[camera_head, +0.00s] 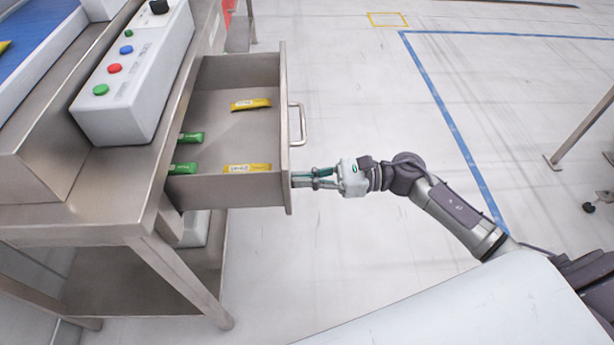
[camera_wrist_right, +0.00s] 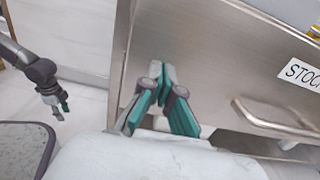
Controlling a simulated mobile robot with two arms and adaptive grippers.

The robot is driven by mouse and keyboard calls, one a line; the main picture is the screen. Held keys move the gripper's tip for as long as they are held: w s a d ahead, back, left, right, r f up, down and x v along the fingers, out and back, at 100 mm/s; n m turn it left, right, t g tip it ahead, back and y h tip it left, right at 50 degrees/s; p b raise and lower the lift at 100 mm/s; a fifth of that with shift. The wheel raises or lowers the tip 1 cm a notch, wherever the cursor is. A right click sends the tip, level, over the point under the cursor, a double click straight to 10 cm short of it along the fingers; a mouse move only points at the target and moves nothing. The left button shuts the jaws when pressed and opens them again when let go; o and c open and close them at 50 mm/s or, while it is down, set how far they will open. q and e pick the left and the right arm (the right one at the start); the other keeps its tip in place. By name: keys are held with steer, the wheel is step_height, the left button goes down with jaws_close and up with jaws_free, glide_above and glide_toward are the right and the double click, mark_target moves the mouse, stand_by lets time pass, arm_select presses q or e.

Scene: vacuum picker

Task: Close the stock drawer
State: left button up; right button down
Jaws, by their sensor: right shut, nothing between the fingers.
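The stock drawer (camera_head: 230,192) is pulled out from the steel bench in the head view. It holds several green and yellow packets. Its front panel (camera_wrist_right: 215,60) with a STOCK label (camera_wrist_right: 300,74) and a bar handle (camera_wrist_right: 275,122) shows in the right wrist view; the handle also shows in the head view (camera_head: 298,124). My right gripper (camera_head: 294,179) is shut and empty, its fingertips at the drawer front near its lower end, beside the handle. I cannot tell if they touch the panel. My left gripper is not in the head view; an arm's gripper (camera_wrist_right: 57,105) shows small in the wrist view, at left.
A control box (camera_head: 135,75) with coloured buttons sits on the steel bench (camera_head: 110,205) above the drawer. A blue conveyor (camera_head: 35,45) is at the upper left.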

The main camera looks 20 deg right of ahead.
mark_target(267, 182)
steer(key=shift+a, duration=0.15)
steer(key=b+x, duration=0.1)
steer(key=x, duration=0.6)
steer(key=b+x, duration=0.2)
steer(key=x, duration=1.2)
steer(key=shift+w+a+f, duration=0.1)
steer(key=shift+w+a, duration=0.05)
steer(key=shift+a, duration=0.15)
steer(key=shift+w+a, duration=0.15)
steer(key=shift+a, duration=0.4)
arm_select(q)
steer(key=w+r, duration=0.4)
steer(key=r, duration=0.6)
steer(key=shift+w+d+r+t, duration=0.25)
steer(key=shift+w+d+t, duration=0.05)
steer(key=shift+d, duration=0.15)
arm_select(e)
steer(key=shift+a+r, duration=0.1)
steer(key=shift+r, duration=0.1)
arm_select(q)
steer(key=shift+s+b, duration=0.1)
steer(key=shift+b, duration=0.2)
